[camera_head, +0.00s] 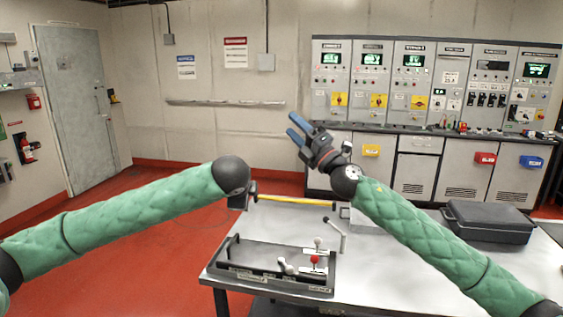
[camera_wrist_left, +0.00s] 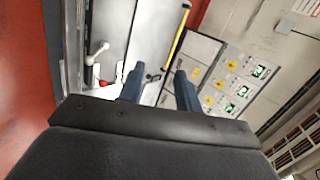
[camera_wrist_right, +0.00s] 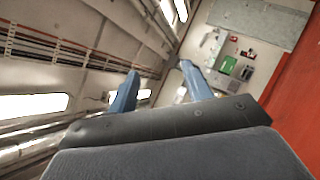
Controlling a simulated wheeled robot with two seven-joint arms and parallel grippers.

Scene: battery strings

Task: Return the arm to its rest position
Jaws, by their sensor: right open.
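My right gripper (camera_head: 296,130) is raised in front of the back wall, above the table's far edge, with its blue fingers pointing up and left. It is open and empty; its parted fingers show in the right wrist view (camera_wrist_right: 155,82), with only the room behind them. My left arm reaches in from the left to a dark wrist joint over the table. Its gripper is mostly hidden behind that joint in the head view. In the left wrist view my left gripper (camera_wrist_left: 157,82) has its fingers apart with nothing between them.
The metal table (camera_head: 375,262) carries a tray-like frame (camera_head: 268,284) with a red-knobbed lever (camera_head: 315,261), a yellow bar (camera_head: 295,201) and a black case (camera_head: 488,221). Control cabinets (camera_head: 430,85) line the back wall. Red floor (camera_head: 150,265) is open at left.

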